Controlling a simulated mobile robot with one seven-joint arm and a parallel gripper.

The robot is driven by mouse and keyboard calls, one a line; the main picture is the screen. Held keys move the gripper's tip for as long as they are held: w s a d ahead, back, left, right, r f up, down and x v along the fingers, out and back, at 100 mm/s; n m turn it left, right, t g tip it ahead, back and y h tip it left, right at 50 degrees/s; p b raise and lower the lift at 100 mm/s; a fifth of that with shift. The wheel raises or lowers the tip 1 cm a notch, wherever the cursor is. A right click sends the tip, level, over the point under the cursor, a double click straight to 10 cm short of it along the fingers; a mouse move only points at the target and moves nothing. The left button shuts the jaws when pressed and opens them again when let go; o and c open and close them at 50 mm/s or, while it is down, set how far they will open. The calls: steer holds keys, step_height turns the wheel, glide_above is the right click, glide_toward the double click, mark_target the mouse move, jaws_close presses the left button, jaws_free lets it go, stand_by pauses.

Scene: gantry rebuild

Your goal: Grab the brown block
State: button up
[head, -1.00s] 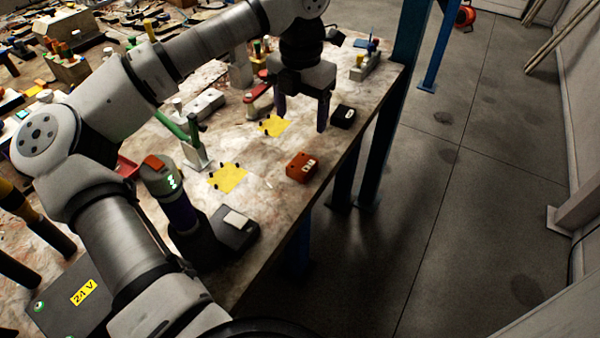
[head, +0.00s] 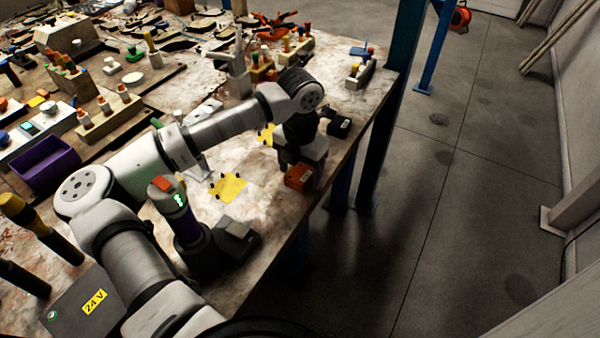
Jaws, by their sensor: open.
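The brown block (head: 298,177), orange-brown with a boxy shape, sits on the worktable near its right edge. My gripper (head: 302,172) is low at the block and points down. One dark finger shows just right of the block and the other is mostly hidden. The jaws are open. The gripper body covers the block's upper part, and I cannot tell whether the fingers straddle it or touch it.
A black block (head: 339,127) lies just beyond my gripper. A yellow patch (head: 229,187) with dark pegs is to the left. A drill-like tool (head: 180,215) stands nearer, by the table's front edge. The worktable (head: 265,230) drops off to the floor on the right.

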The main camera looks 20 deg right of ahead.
jaws_close()
stand_by(0.5)
steer(key=shift+r, duration=0.1)
